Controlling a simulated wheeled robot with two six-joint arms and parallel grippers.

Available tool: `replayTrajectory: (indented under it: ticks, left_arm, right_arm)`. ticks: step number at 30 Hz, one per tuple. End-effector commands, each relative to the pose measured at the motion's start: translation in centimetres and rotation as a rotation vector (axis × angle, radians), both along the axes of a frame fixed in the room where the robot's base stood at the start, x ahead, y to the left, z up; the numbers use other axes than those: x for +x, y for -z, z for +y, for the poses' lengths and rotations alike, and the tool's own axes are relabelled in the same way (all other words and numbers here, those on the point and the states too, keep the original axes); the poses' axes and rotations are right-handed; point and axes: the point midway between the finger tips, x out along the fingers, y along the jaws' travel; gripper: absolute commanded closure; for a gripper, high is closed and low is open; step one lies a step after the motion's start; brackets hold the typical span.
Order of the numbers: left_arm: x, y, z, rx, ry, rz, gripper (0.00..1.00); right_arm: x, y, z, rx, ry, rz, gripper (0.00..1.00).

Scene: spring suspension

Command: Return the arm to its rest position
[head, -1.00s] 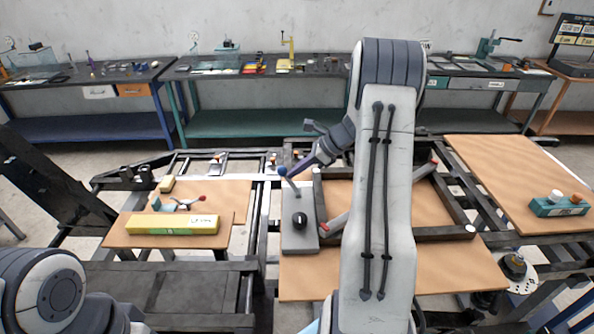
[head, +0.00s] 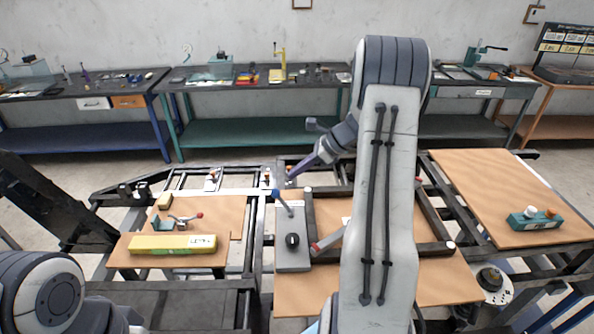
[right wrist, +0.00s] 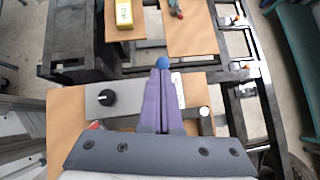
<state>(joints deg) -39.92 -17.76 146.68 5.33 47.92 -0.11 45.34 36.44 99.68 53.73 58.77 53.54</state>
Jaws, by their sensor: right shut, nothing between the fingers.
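My right arm rises through the middle of the head view, and its purple-fingered gripper (head: 303,171) points down and left above the frame. In the right wrist view the gripper (right wrist: 161,90) has its fingers together with nothing between them. A lever with a blue knob (head: 275,191) stands on a grey plate (head: 291,261) that also bears a black knob (head: 292,240). In the right wrist view the blue knob (right wrist: 162,62) appears just beyond the fingertips; in the head view it is apart from them. My left gripper is out of view; only part of my left arm shows at lower left.
A yellow box (head: 165,244) and a red-tipped toggle clamp (head: 185,219) lie on the left wooden board. A teal block (head: 534,220) sits on the right board (head: 500,190). A dark square frame (head: 440,250) lies beneath my right arm. Workbenches line the back wall.

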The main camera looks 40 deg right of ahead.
Motion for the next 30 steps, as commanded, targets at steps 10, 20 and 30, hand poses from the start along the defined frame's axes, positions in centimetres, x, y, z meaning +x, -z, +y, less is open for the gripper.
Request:
replayTrajectory:
  ticks: [10, 20, 30]
  left_arm:
    - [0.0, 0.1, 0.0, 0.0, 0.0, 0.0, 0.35]
    - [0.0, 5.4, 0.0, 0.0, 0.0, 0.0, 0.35]
    - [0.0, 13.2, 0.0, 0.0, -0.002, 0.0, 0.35]
  right_arm:
    - [0.0, 0.1, 0.1, -0.002, -0.004, -0.001, 1.0]
    - [-1.7, 2.5, 15.6, -0.231, -0.606, -0.068, 1.0]
    - [-16.2, 7.8, 32.8, -0.598, -1.762, -0.378, 1.0]
